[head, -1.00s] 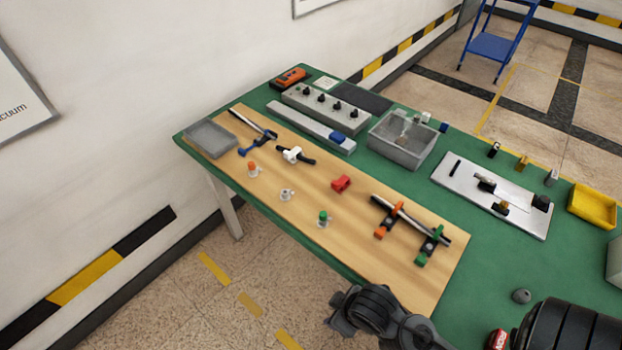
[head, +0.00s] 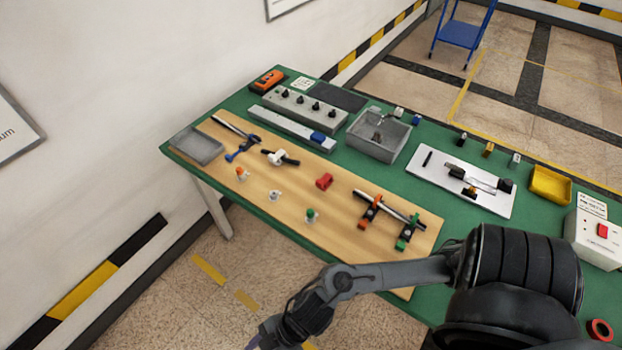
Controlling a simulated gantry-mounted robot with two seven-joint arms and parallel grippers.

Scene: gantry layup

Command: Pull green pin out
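The green pin (head: 311,215) stands upright in a small clear and white holder near the front edge of the wooden board (head: 290,222). An orange-topped pin (head: 242,173) and a white one (head: 275,196) stand to its left in the same row. My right arm comes in from the right, and its end (head: 268,338) is at the bottom edge, in front of the table and well away from the green pin. The fingers there are mostly cut off, so I cannot tell whether they are open. My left gripper is out of view.
Orange and green clamps (head: 408,238) with a dark rod stand right of the pin. A red block (head: 324,181) lies behind it. A grey bin (head: 380,150) and a white plate (head: 430,185) lie farther back. The board around the pin is clear.

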